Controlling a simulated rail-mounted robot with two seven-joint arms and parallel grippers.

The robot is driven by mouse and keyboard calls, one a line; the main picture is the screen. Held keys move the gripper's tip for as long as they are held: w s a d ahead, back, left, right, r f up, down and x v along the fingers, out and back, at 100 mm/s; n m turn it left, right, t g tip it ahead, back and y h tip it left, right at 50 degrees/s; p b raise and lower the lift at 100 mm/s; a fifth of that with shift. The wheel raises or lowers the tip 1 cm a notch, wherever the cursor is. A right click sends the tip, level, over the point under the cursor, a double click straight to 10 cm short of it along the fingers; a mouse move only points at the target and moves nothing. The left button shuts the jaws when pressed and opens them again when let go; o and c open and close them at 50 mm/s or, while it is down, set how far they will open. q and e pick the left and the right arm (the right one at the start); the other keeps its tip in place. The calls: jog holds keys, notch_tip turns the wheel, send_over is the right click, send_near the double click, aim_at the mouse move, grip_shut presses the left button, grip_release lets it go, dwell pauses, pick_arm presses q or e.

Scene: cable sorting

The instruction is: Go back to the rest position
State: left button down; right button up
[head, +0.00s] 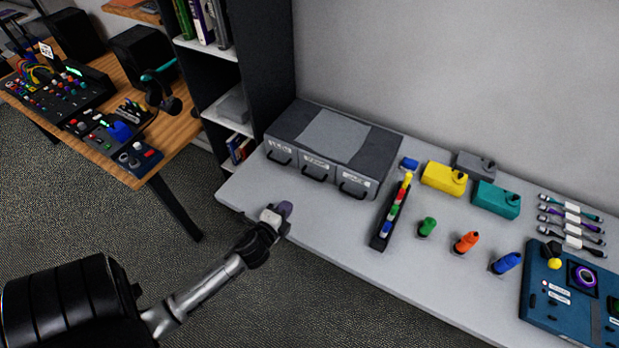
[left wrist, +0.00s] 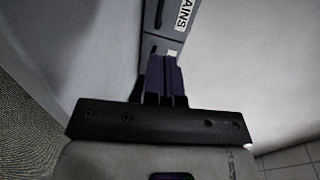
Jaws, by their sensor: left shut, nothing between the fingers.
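My left gripper (head: 284,209) is at the left front edge of the white table, in front of the grey drawer unit. Its fingers are shut with nothing seen between them. In the left wrist view the dark purple fingers (left wrist: 166,78) lie together and point toward the drawer fronts. The grey drawer unit (head: 335,139) has three labelled drawers with dark handles, and all three look shut. My right gripper is not in view.
On the white table (head: 330,228) stand a dark rack of coloured pieces (head: 391,212), green, orange and blue bottles, yellow, grey and teal boxes, several cables and a blue panel (head: 561,292). A wooden desk (head: 172,132) with devices is at left. Dark floor lies between.

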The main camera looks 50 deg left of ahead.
pick_arm(q)
jog(key=shift+s, duration=0.1)
jog(key=shift+a+n, duration=0.1)
jog(key=shift+n, duration=0.4)
jog(key=s+a+f+n+g, duration=0.1)
jog(key=n, duration=0.1)
jog(key=s+a+f+n+g+y, duration=0.1)
jog(key=n+g, duration=0.1)
jog(key=shift+s+f, duration=0.15)
jog(key=s+d+r+n+g+h, duration=0.1)
jog(key=s+d+n+g+h, duration=0.25)
jog(key=s+d, duration=0.55)
jog(key=s+d+r+n+g+h, duration=0.1)
jog(key=s+d+n+g+h, duration=0.3)
jog(key=d, duration=1)
notch_tip(320, 180, up, 27)
jog(key=s+m+p, duration=0.1)
jog(key=p, duration=2.5)
jog(key=shift+a+p, duration=0.2)
jog(key=shift+p, duration=0.2)
jog(key=shift+s+f, duration=0.1)
